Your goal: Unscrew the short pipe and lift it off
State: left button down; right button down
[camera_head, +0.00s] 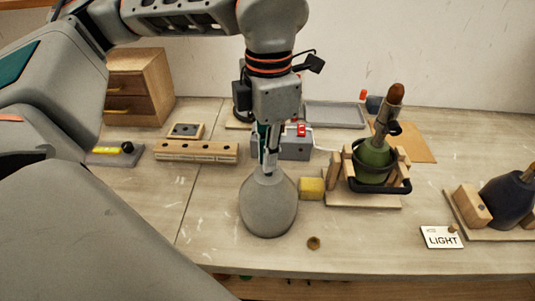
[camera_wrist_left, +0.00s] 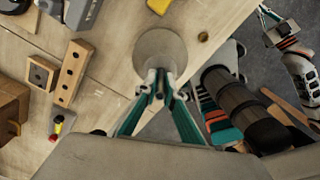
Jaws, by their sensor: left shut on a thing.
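A grey, rounded lamp base (camera_head: 268,208) stands upright on the table, and its round top also shows in the left wrist view (camera_wrist_left: 158,48). My left gripper (camera_head: 268,168) points straight down at the neck of this base. Its fingers (camera_wrist_left: 160,88) are shut on the short pipe at the neck. The pipe is almost wholly hidden by the fingers, so I cannot tell whether it is still in the base. My right gripper (camera_wrist_left: 267,14) shows only in part at the upper right of the left wrist view, too small to read.
A green lamp base (camera_head: 373,163) with a pipe stands in a wooden cradle at right. A dark base (camera_head: 506,202) lies far right. A yellow block (camera_head: 312,188), a brass knob (camera_head: 313,243) and a LIGHT card (camera_head: 442,237) are near. A holed wooden block (camera_head: 196,151) is at left.

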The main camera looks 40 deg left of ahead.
pick_arm(q)
jog(key=shift+r, duration=0.35)
dwell(0.3)
jog(key=shift+r+p, duration=2.15)
jog(key=shift+r, duration=1)
